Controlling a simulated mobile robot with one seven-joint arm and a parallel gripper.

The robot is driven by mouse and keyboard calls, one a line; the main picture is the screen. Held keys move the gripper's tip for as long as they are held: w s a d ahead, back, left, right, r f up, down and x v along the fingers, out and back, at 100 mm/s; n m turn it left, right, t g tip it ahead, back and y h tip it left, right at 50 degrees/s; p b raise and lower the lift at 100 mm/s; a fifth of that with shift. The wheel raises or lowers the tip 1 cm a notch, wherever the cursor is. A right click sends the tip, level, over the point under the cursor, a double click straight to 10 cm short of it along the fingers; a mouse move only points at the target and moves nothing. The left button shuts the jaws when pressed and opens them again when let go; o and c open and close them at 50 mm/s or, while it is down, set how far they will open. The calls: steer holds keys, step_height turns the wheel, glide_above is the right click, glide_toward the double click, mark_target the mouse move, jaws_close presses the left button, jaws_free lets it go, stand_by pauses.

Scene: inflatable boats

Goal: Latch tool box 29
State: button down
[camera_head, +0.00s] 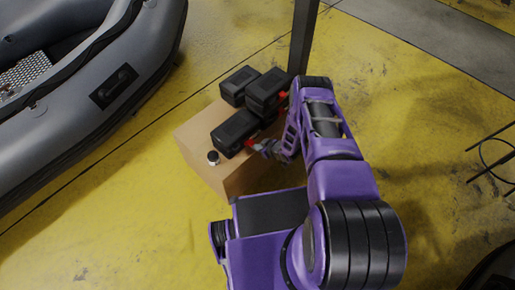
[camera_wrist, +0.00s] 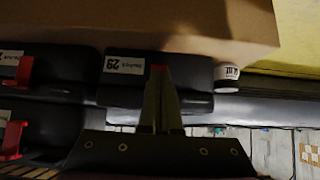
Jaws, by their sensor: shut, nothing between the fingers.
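Tool box 29 (camera_head: 232,130) is a black case lying on the cardboard box, nearest its front edge in the head view. In the wrist view, which looks upside down, tool box 29 (camera_wrist: 195,75) shows its white label with an inverted 29. My gripper (camera_head: 262,148) is at the side of the case, by a red part. In the wrist view my gripper (camera_wrist: 160,72) has its fingers together, with a small red piece at their tips, beside the label. The fingers hide most of that red piece, so I cannot tell the latch's position or whether they touch it.
Other black tool boxes (camera_head: 267,88) lie behind on the cardboard box (camera_head: 205,172); red latches (camera_wrist: 15,72) show on them. A small white-and-black item (camera_head: 213,158) stands near tool box 29. A dark post (camera_head: 302,38) rises behind, and a grey inflatable boat (camera_head: 120,70) lies left.

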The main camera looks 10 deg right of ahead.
steer(key=shift+r, duration=0.1)
stand_by(0.3)
steer(key=shift+w+a+r, duration=0.25)
steer(key=shift+w+r, duration=0.1)
steer(key=shift+r, duration=0.2)
steer(key=s+d+r+p, duration=0.3)
steer(key=s+d+p, duration=0.1)
steer(key=s, duration=0.2)
steer(key=shift+s+d, duration=0.3)
steer(key=shift+d, duration=0.05)
stand_by(0.7)
